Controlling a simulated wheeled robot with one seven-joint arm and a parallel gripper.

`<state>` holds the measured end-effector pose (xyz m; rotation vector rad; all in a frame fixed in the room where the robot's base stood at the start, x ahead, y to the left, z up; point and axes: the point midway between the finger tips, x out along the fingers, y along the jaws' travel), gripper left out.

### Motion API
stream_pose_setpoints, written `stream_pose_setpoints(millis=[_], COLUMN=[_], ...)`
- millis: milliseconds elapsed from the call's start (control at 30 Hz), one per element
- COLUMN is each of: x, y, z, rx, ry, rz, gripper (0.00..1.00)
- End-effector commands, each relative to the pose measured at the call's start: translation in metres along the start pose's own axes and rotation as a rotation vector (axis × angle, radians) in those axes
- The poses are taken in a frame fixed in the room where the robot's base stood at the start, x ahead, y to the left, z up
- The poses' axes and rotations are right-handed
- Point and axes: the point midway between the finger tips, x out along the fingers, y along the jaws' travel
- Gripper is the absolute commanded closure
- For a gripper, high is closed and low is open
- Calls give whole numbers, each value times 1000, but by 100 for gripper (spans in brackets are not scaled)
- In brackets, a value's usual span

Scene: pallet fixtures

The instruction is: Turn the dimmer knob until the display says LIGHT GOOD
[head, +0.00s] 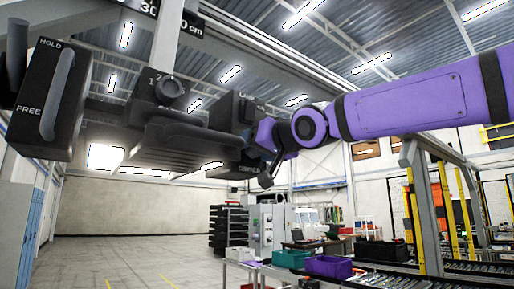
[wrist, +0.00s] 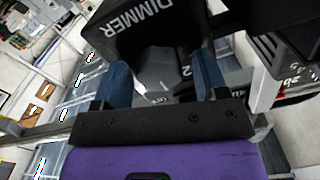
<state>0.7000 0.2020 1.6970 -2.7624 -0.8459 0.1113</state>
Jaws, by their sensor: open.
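In the wrist view, a black housing (wrist: 132,32) carries the word DIMMER, seen upside down. A grey dimmer knob (wrist: 158,80) stands out from it, with numbers beside it. My gripper (wrist: 163,65) is open, with one blue finger on each side of the knob; I cannot tell whether either finger touches it. In the head view, my gripper (head: 262,137) is at the right side of a black box (head: 231,110), and the arm hides the dimmer knob there. No display text can be read in either view.
In the head view, a black box with a HOLD/FREE lever (head: 57,95) hangs at the left. The left floor is clear.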

Motion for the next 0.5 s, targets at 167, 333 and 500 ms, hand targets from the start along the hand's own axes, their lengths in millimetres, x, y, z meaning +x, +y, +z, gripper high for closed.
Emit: stream_pose_setpoints(millis=[167, 333, 500], x=[0, 0, 0], y=[0, 0, 0], z=[0, 0, 0], rx=[0, 0, -11], ry=[0, 0, 0], rz=[0, 0, 0], gripper=[54, 83, 83])
